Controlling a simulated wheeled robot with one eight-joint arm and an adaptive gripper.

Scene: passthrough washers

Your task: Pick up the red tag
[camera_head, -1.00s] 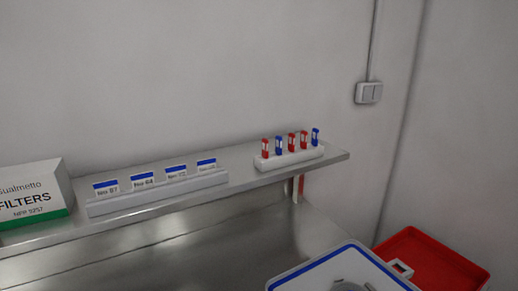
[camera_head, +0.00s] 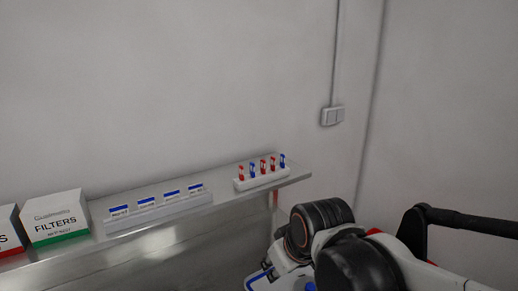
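Several small tags, red and blue, stand upright in a white holder (camera_head: 262,181) near the right end of a metal shelf. A red tag (camera_head: 241,173) is at the holder's left end. Another red tag (camera_head: 263,166) is in the middle, with one more red tag (camera_head: 273,164) right of it. Blue tags stand second from left and at the right end. My arm reaches in from the lower right, below and right of the holder. My gripper's fingertips cannot be made out.
The metal shelf (camera_head: 292,183) also bears a white strip with blue-topped labels (camera_head: 160,209) and a white filters box (camera_head: 57,217) at left. A wall switch (camera_head: 332,116) is above right. My arm mostly hides the tray and red bin below.

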